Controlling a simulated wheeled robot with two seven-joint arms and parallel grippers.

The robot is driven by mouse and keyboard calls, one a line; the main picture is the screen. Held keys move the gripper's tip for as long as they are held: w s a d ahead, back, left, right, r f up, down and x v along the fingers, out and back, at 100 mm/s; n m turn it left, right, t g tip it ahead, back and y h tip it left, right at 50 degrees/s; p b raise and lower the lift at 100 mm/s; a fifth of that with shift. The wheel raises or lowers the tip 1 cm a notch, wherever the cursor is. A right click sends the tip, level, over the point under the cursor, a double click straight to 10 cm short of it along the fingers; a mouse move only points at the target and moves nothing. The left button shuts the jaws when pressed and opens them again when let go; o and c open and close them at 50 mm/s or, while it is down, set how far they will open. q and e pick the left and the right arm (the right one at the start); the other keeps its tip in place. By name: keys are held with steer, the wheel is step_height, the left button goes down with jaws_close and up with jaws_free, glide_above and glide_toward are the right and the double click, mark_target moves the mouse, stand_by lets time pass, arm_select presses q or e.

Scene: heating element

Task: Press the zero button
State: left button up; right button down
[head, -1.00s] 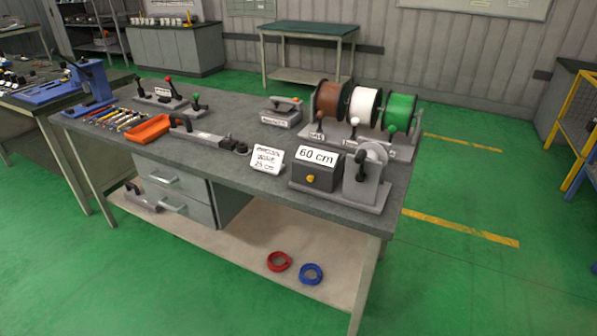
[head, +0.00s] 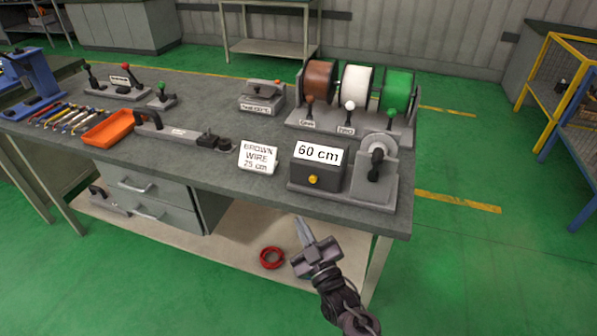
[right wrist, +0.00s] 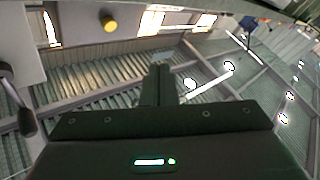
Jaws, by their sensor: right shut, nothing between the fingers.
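The yellow button (head: 313,180) is on the front of a dark grey box (head: 331,180) whose display reads "60 cm". The button also shows at the top left of the right wrist view (right wrist: 110,25). My right gripper (head: 301,224) is in front of the table edge, below the button and apart from it. Its fingers are shut together with nothing between them, and point up toward the box. The closed fingers show in the middle of the right wrist view (right wrist: 159,72). My left gripper is not in view.
A crank device (head: 375,165) stands right of the box. A "BROWN WIRE 25 cm" sign (head: 258,157) stands left of it. Wire spools (head: 356,88) with levers are behind. A red ring (head: 271,258) lies on the lower shelf. The space before the button looks clear.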

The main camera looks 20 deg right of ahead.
mark_target(313, 179)
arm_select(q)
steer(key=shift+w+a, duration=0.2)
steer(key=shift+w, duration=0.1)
arm_select(e)
steer(key=shift+w+a+r+t, duration=0.1)
steer(key=shift+w+r+t, duration=0.1)
steer(key=shift+r, duration=0.4)
steer(key=shift+w+a+r+t, duration=0.1)
steer(key=shift+w+r, duration=0.1)
steer(key=shift+r, duration=0.4)
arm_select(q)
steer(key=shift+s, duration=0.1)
arm_select(e)
steer(key=shift+d, duration=0.1)
